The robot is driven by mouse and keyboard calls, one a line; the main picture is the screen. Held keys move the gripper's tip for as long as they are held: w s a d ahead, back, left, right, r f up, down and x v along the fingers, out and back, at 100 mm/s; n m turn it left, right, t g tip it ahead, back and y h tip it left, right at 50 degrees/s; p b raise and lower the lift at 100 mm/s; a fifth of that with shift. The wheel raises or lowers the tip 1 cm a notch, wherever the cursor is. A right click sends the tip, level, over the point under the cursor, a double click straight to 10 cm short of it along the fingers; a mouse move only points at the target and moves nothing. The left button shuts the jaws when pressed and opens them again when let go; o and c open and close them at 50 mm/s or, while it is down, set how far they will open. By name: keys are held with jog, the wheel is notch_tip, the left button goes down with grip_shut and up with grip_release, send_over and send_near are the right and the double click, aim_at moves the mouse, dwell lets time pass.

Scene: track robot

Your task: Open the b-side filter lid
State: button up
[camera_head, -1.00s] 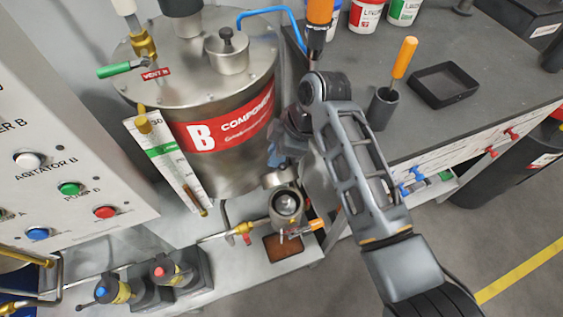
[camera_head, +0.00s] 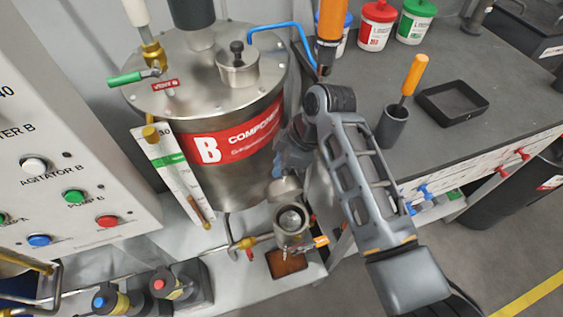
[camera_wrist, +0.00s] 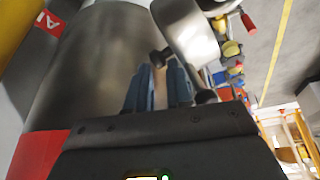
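The b-side filter (camera_head: 292,236) is a small metal cylinder below the front of the Component B tank (camera_head: 232,178). Its round mouth shows from above, and a metal lid (camera_head: 284,188) stands tilted up behind it. My gripper (camera_head: 279,163) points down just above the lid, partly hidden by my arm. A shiny metal part (camera_wrist: 188,32), probably the lid, lies just beyond the fingertips. Whether they touch it is unclear.
A control panel (camera_head: 90,150) stands at left, with a level gauge (camera_head: 175,170) beside the tank. A brown tray (camera_head: 287,263) lies under the filter. A workbench (camera_head: 440,135) at right holds a cup with an orange-handled tool (camera_head: 412,75) and a black box (camera_head: 452,102).

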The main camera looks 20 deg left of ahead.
jog(key=shift+o, duration=1.1)
jog(key=shift+s+d+f, duration=0.5)
jog(key=shift+f, duration=0.3)
jog(key=w+a+v, duration=0.1)
jog(key=v, duration=0.8)
jog(key=shift+a+r, duration=0.2)
jog(key=shift+c, duration=0.3)
